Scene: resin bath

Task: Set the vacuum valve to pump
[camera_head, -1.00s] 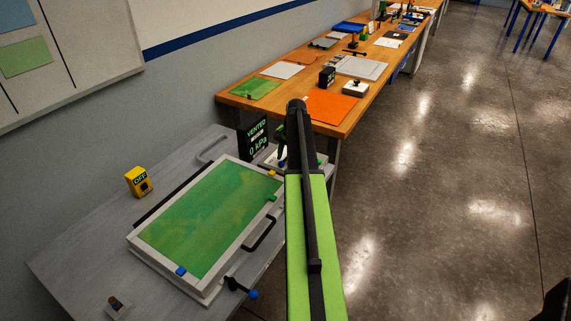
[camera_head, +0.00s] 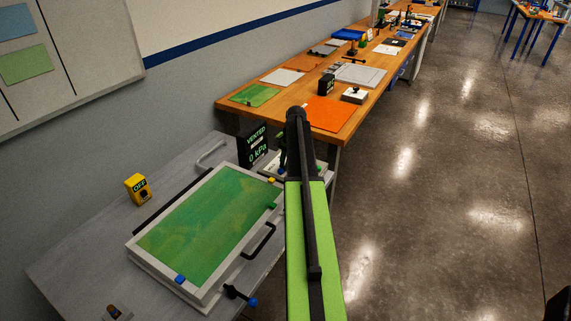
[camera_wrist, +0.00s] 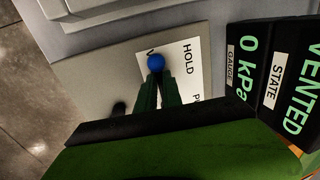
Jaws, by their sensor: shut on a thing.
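The vacuum valve's blue knob (camera_wrist: 156,62) shows at the tips of my gripper (camera_wrist: 156,78) in the wrist view. My gripper's two dark green fingers are shut on it. The valve's white label (camera_wrist: 185,62) reads HOLD, with a V beside the knob and a partly hidden P nearer my gripper. The knob stands by the V end. The rest of the valve lever is hidden by the fingers. In the head view my arm covers most of the valve. The black gauge display (camera_head: 254,146) reads VENTED and 0 kPa; it also shows in the wrist view (camera_wrist: 272,75).
A green panel in a white frame (camera_head: 208,222) lies on the grey table, with a black handle (camera_head: 259,241) and a blue-tipped lever (camera_head: 240,295). A yellow OFF box (camera_head: 138,188) stands behind it. A wooden bench (camera_head: 345,129) extends beyond. Floor at right is clear.

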